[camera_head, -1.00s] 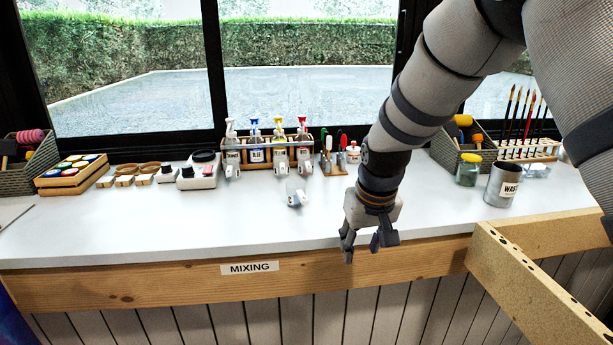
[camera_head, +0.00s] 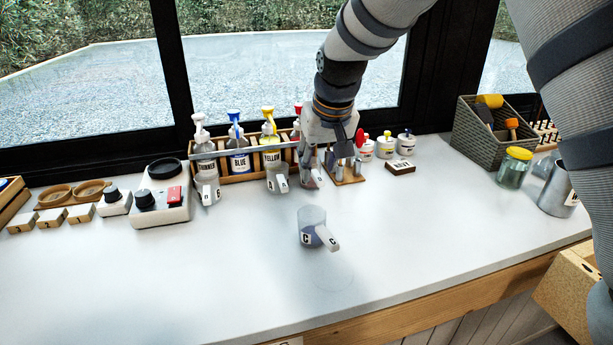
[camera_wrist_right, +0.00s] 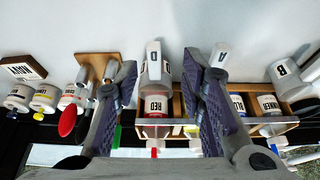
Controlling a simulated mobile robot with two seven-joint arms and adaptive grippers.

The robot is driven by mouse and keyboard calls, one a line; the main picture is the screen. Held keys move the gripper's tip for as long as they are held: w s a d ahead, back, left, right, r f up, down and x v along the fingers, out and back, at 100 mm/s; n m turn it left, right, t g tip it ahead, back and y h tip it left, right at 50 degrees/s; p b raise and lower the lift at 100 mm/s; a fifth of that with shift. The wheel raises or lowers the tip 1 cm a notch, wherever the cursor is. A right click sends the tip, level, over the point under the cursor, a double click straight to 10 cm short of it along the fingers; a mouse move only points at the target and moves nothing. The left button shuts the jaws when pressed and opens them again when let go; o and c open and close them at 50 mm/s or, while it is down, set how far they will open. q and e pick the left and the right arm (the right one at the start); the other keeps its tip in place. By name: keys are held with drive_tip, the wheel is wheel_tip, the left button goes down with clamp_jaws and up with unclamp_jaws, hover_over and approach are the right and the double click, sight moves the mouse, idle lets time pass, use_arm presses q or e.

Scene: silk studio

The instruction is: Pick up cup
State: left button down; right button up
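A clear cup marked C (camera_head: 305,236) with a white handle stands alone on the white counter, bluish in its lower part. Clear cup D (camera_wrist_right: 150,72) stands in front of the red bottle (camera_wrist_right: 156,104). My right gripper (camera_head: 322,168) is at the dispenser row, partly covering cup D and the red bottle in the head view. In the right wrist view my right gripper (camera_wrist_right: 160,66) has its fingers spread, with cup D seen between them and gaps on both sides. Cups A (camera_head: 277,181) and B (camera_head: 207,191) stand left of it in the head view. My left gripper is out of view.
White, blue and yellow pump bottles stand in a wooden rack (camera_head: 222,172). A tool holder (camera_head: 350,177) is close to the right of my gripper. A scale-like device (camera_head: 160,212) stands left, a glass jar (camera_head: 513,170) right. The front counter is clear around cup C.

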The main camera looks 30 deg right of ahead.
sight(318, 176)
drive_tip(key=shift+x, duration=1.05)
drive_tip(key=x, duration=0.2)
drive_tip(key=d+x, duration=0.1)
drive_tip(key=x, duration=0.1)
drive_tip(key=shift+w+b, duration=0.1)
drive_tip(key=shift+b, duration=0.25)
drive_tip(key=shift+w, duration=0.15)
drive_tip(key=shift+a+r, duration=0.1)
drive_tip(key=shift+c, duration=1.4)
clamp_jaws()
